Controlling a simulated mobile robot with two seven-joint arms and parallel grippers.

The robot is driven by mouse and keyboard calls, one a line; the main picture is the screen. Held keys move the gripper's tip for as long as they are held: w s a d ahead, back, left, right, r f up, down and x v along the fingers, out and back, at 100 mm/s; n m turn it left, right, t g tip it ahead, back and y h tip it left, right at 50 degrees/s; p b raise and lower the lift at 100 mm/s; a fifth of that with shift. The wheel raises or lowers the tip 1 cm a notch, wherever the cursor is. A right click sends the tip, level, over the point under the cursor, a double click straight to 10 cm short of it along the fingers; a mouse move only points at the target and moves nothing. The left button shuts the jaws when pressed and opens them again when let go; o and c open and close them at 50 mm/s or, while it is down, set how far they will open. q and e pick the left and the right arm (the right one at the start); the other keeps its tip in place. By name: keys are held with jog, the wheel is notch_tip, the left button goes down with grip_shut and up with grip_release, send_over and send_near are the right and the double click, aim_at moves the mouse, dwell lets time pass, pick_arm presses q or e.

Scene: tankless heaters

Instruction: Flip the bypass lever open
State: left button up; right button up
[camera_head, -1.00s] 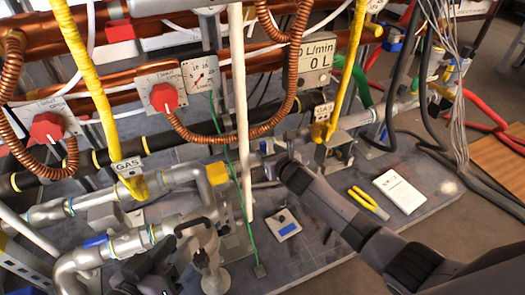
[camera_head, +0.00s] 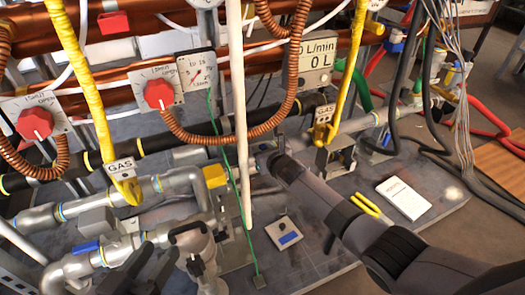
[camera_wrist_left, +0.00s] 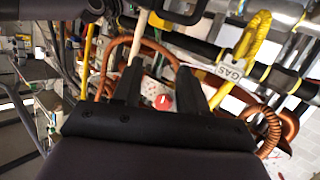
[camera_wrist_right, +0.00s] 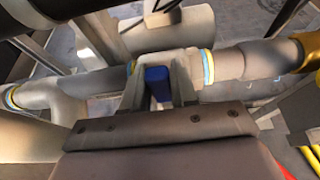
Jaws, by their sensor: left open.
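A blue lever (camera_wrist_right: 158,85) on a grey pipe shows between the fingers of my right gripper (camera_wrist_right: 158,82) in the right wrist view. The fingers are close together, with the lever filling the gap. In the head view my right gripper (camera_head: 272,158) is at the pipe near the centre, and this lever is mostly hidden. Another blue lever (camera_head: 86,247) lies on the lower left pipe. I cannot tell from markings which lever is the bypass. My left gripper (camera_head: 145,265) is low at the left, beside a black-handled valve (camera_head: 190,232). Its jaws (camera_wrist_left: 168,95) are open and empty.
Red knobs (camera_head: 158,94) and a flow meter (camera_head: 307,62) stand behind. Yellow GAS hoses (camera_head: 88,90), a white pole (camera_head: 240,110) and a green wire cross the space in front. A white booklet (camera_head: 403,198) and yellow-handled pliers (camera_head: 366,206) lie on the board at right.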

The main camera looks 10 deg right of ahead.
grip_shut()
pick_arm(q)
jog(key=shift+r, duration=0.1)
pick_arm(e)
jog(key=shift+d, duration=0.2)
pick_arm(q)
jog(key=shift+s+a+t+b, duration=0.2)
jog(key=shift+a+t+b, duration=0.15)
jog(key=shift+b, duration=0.35)
pick_arm(e)
jog(key=d+m+y, duration=0.1)
jog(key=d+f+m+y, duration=0.1)
jog(key=m, duration=0.1)
jog(key=d+m+y, duration=0.1)
jog(key=d, duration=0.1)
jog(key=shift+w+f+m, duration=0.3)
jog(key=shift+w+m, duration=0.1)
pick_arm(q)
jog(key=shift+m, duration=0.3)
